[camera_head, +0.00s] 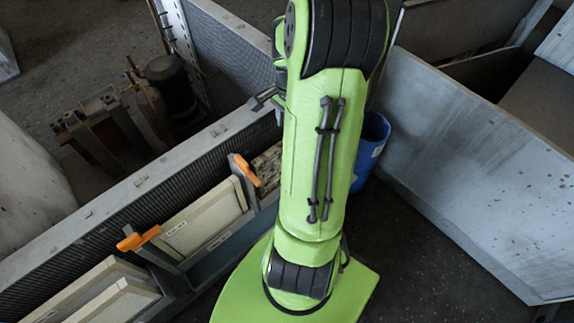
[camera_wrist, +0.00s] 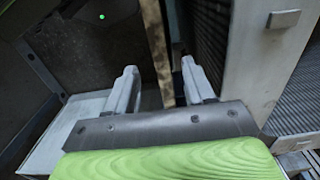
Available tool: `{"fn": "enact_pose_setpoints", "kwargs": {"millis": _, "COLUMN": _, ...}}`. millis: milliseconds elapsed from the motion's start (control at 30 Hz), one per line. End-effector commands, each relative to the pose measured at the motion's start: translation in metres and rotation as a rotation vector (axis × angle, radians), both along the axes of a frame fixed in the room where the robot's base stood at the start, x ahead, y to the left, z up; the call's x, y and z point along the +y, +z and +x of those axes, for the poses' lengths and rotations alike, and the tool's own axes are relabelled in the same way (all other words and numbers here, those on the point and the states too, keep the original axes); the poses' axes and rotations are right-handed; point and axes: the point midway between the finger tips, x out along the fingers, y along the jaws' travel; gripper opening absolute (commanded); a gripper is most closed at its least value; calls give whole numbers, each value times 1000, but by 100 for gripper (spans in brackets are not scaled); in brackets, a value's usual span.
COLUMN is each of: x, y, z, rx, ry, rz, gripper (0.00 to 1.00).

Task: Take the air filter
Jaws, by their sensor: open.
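In the head view, pale framed filter panels stand in slots of the grey housing, one in the middle (camera_head: 205,217) and others at lower left (camera_head: 108,288). A speckled, dirtier panel (camera_head: 268,165) shows partly behind my arm. I cannot tell which is the task's air filter. In the wrist view my gripper (camera_wrist: 158,76) is open. A narrow tan upright strip (camera_wrist: 157,48), perhaps a filter's edge, appears between the two fingers, with gaps on both sides. Its lower end is hidden by the gripper body. My gripper is not clearly visible in the head view.
Orange-handled clamps (camera_head: 138,238) (camera_head: 246,171) stand beside the panels. A pale panel with a grey block (camera_wrist: 284,19) stands close right of my gripper. A blue bin (camera_head: 371,150) is behind my arm. Grey metal walls (camera_head: 470,160) bound the right; dark floor lies between.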

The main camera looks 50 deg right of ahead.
Motion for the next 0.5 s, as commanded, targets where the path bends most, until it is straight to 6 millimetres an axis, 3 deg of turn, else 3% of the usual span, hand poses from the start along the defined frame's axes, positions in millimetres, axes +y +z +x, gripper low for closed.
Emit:
{"fn": "enact_pose_setpoints", "kwargs": {"millis": 33, "x": 1, "y": -15, "z": 0, "rx": 1, "ry": 0, "rz": 3, "gripper": 53}}
{"fn": "enact_pose_setpoints", "kwargs": {"millis": 500, "x": 5, "y": -82, "z": 2, "rx": 0, "ry": 1, "rz": 0, "gripper": 53}}
